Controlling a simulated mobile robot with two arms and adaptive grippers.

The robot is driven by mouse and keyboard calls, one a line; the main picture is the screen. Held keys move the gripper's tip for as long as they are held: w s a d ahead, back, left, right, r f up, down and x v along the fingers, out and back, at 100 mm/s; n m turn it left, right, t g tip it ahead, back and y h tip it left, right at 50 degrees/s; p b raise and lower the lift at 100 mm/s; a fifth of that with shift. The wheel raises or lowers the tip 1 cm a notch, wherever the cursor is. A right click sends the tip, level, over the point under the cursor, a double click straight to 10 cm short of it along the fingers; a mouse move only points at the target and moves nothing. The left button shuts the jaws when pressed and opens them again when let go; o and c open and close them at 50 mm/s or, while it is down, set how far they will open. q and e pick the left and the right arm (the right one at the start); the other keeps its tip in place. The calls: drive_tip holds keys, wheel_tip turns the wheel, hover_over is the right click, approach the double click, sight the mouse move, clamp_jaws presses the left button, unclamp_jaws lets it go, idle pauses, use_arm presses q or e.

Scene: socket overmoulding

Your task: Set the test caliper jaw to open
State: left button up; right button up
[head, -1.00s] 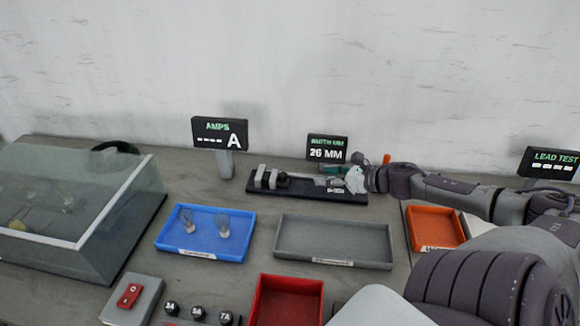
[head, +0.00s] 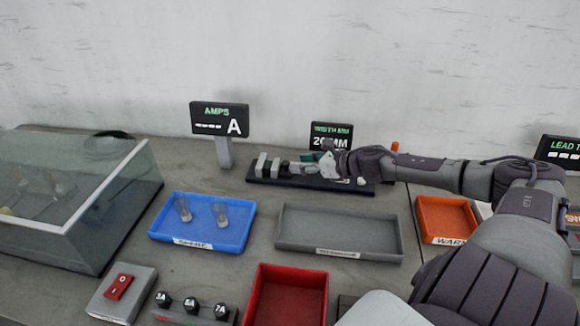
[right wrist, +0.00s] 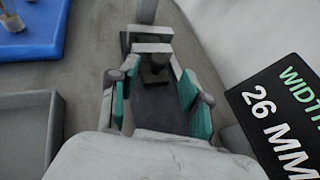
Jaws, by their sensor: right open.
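The test caliper (head: 266,168) stands at the back of the table, with light jaw blocks at its left end on a black base. Its display (head: 331,136) reads 26 MM in the right wrist view (right wrist: 275,115) and is partly covered by my right gripper in the head view. My right gripper (head: 308,166) is over the right part of the caliper. In the right wrist view its teal-padded fingers (right wrist: 154,88) are open on either side of the caliper's dark bar and block (right wrist: 153,68). Contact cannot be told. My left gripper is not in view.
An amps display (head: 220,120) stands left of the caliper. In front lie a blue tray (head: 203,238) with two clear bulb-like pieces, an empty grey tray (head: 340,230) and a red tray (head: 288,295). An orange tray (head: 447,218) lies right, near my right arm. A glass-covered case (head: 75,200) fills the left.

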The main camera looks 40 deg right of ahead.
sight(287, 163)
drive_tip(key=shift+x, duration=1)
drive_tip(key=shift+p+x, duration=0.4)
drive_tip(key=shift+x, duration=0.85)
drive_tip(key=shift+a+r, duration=0.1)
clamp_jaws()
